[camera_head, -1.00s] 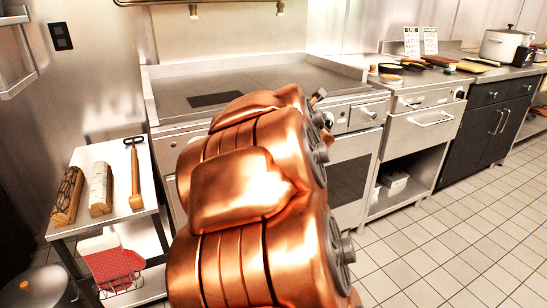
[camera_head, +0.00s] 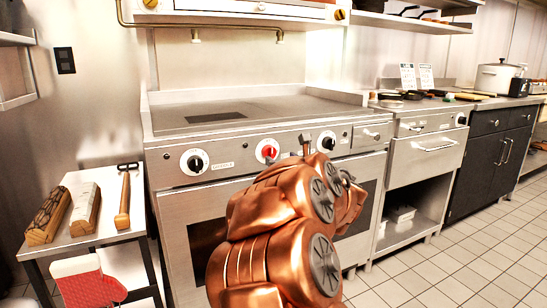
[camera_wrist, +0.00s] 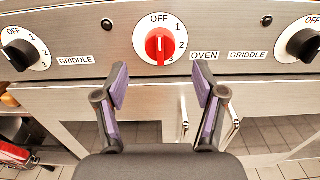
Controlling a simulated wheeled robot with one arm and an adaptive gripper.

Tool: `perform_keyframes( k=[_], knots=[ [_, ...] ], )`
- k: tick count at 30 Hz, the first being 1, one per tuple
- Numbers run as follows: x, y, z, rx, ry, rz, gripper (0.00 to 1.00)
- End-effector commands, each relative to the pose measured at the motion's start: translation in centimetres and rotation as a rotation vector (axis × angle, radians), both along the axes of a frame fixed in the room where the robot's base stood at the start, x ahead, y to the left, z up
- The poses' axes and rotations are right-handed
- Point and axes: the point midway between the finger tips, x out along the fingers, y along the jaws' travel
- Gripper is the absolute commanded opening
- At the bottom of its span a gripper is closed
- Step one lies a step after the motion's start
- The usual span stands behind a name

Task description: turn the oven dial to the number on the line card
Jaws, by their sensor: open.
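The red oven dial (camera_wrist: 160,45) is in the middle of the panel in the wrist view, with OFF above it and 1, 2, 3 down its right side. Its white mark stands upright, toward OFF. An OVEN label (camera_wrist: 204,56) is on its right. The dial also shows in the head view (camera_head: 267,151), left of my arm. My gripper (camera_wrist: 160,88) is open and empty, its two purple-padded fingers below the dial and either side of it in the picture, apart from it. Two small cards, one white-green (camera_head: 408,76) and another (camera_head: 426,76), stand on the far counter; their writing is too small to read.
Black griddle dials flank the red one, left (camera_wrist: 20,48) and right (camera_wrist: 303,46). A side table (camera_head: 100,190) with wooden blocks and a wooden-handled tool stands left of the stove. A counter with drawers (camera_head: 430,145) is at right. Tiled floor at right is clear.

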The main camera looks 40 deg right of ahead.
Motion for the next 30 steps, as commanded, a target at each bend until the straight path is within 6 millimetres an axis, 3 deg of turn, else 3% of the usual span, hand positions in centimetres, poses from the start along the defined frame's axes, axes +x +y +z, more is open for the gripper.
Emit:
perform_keyframes(
  k=[15, 26, 30],
  knots=[
    [5.7, -1.9, -0.2, 0.002, 0.000, 0.001, 0.70],
    [6.2, -2.2, 0.0, 0.002, -0.001, -0.002, 0.70],
    [6.2, -2.2, 0.0, 0.002, -0.001, -0.002, 0.57]
  ],
)
